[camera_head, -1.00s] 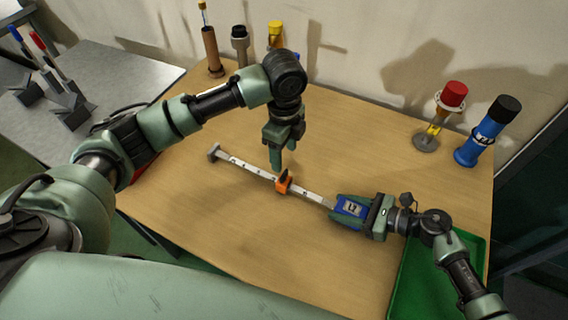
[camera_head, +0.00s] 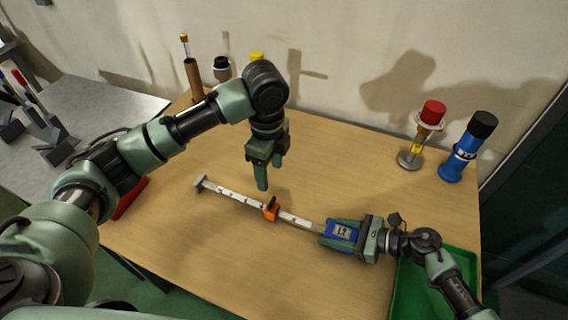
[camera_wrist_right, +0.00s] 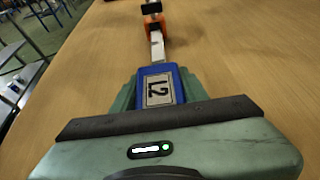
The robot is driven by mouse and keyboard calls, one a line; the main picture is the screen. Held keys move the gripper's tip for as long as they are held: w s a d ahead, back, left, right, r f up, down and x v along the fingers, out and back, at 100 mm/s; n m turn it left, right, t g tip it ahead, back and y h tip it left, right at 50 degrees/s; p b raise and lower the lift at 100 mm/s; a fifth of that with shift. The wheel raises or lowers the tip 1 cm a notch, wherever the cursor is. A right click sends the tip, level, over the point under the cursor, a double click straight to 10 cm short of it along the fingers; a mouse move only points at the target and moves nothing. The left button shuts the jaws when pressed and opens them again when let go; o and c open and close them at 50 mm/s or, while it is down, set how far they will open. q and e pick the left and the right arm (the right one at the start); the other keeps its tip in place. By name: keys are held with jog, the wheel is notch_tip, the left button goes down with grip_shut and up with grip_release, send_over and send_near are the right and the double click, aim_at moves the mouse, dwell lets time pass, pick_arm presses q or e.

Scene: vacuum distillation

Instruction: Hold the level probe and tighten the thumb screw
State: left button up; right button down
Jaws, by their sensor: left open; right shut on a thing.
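The level probe is a long pale graduated bar (camera_head: 240,198) with a blue end block labelled L2 (camera_head: 341,232) and an end piece at its far left. An orange slider with a dark thumb screw (camera_head: 271,211) sits partway along the bar. My right gripper (camera_head: 345,233) is shut on the blue block; the block also shows between its fingers in the right wrist view (camera_wrist_right: 158,88). My left gripper (camera_head: 262,182) points down above and just left of the orange slider, open and apart from it. The orange slider also shows in the right wrist view (camera_wrist_right: 153,27).
A red-capped stand (camera_head: 428,125) and a blue bottle with black cap (camera_head: 467,148) stand at the back right. Several upright items, including a brown tube (camera_head: 194,80), line the back left. A green tray (camera_head: 412,290) lies at the right front. The table's middle is mostly clear.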

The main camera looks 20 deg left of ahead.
dwell(0.3)
jog(key=c, duration=0.7)
grip_release()
jog(key=shift+d, duration=0.15)
jog(key=v, duration=1.1)
jog(key=shift+d+r, duration=0.2)
jog(key=shift+d, duration=0.15)
jog(key=shift+o, duration=0.5)
jog(key=b+v, duration=0.2)
jog(key=v, duration=0.7)
jog(key=shift+r, duration=0.15)
